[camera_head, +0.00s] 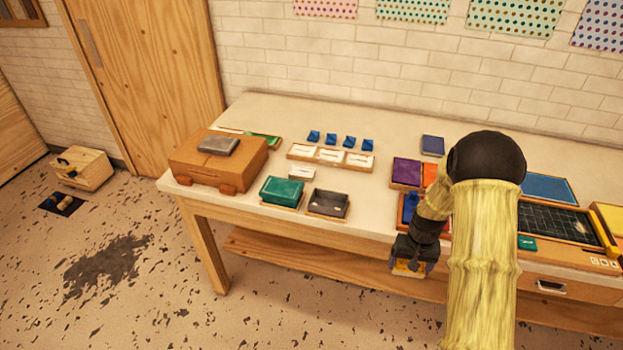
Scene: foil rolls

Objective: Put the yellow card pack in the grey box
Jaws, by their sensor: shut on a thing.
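My gripper (413,254) is at the table's front edge, right of centre, pointing down. It is shut on the yellow card pack (407,268), a small yellow piece with some blue that shows just below the dark fingers. My gripper hides much of the pack. The grey box (328,204) is a small open dark-grey tray with a wooden base, near the front edge of the table, to the left of my gripper and apart from it. Its inside looks empty.
A green box (282,191) stands just left of the grey box. A brown case (217,161) with a grey block is at the table's left end. White cards (330,155) and several blue pieces lie behind. A purple box (407,171) is behind my gripper. Table between gripper and grey box looks clear.

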